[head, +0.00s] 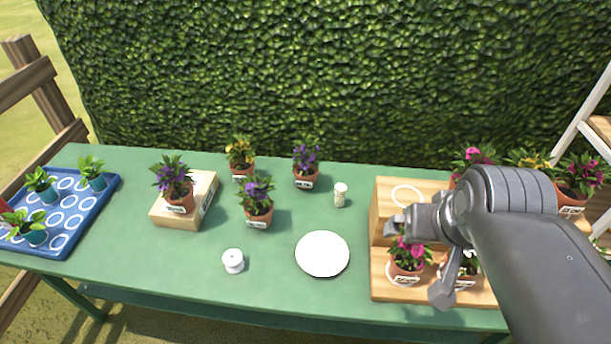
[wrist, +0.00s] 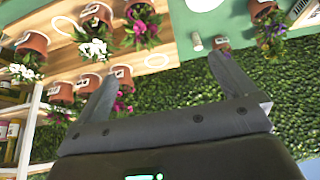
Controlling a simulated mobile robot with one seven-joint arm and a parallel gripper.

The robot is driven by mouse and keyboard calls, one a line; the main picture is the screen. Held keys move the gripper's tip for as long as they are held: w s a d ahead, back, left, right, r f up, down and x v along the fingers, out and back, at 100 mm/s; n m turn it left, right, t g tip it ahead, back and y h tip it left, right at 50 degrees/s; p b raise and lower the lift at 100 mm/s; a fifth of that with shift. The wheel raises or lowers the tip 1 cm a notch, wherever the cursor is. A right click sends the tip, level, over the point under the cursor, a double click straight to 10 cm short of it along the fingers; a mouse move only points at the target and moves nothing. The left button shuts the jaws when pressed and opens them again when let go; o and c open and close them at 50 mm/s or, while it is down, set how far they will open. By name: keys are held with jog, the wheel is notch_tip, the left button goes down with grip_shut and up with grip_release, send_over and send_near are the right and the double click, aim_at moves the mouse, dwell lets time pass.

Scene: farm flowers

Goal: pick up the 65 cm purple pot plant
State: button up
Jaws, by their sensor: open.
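Three purple-flowered plants in terracotta pots show on the green table in the head view. One (head: 175,188) stands on a small wooden box, one (head: 257,206) stands on the table in the middle, and one (head: 306,166) stands at the back. Each pot has a white label, too small to read. My gripper (head: 418,260) is open at the right, over the stepped wooden stand, apart from all three. The wrist view shows its two spread fingers (wrist: 165,80) with nothing held between them, and a purple plant (wrist: 270,28) at upper right.
A white plate (head: 322,254), a white shaker (head: 340,194) and a small white spool (head: 233,261) lie between. A yellow plant (head: 240,155) stands behind. The stepped stand (head: 388,192) holds pink-flowered pots (head: 407,258). A blue tray (head: 104,201) is left; a hedge closes the back.

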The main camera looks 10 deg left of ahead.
jog(key=shift+w, duration=0.1)
jog(key=n+y, duration=0.1)
jog(key=n, duration=0.1)
send_over(305, 172)
jog(key=s, duration=0.3)
notch_tip(305, 172, down, 22)
jog(key=shift+g, duration=0.4)
jog(key=x, duration=0.6)
jog(key=shift+d+f, duration=0.1)
jog(key=shift+s+d+x, duration=0.1)
jog(key=shift+d+x, duration=0.05)
jog(key=shift+x, duration=0.75)
jog(key=shift+s+d+x, duration=0.1)
jog(key=shift+x, duration=0.8)
jog(key=shift+s+d+x, duration=0.15)
jog(key=shift+x, duration=0.8)
jog(key=shift+f, duration=0.15)
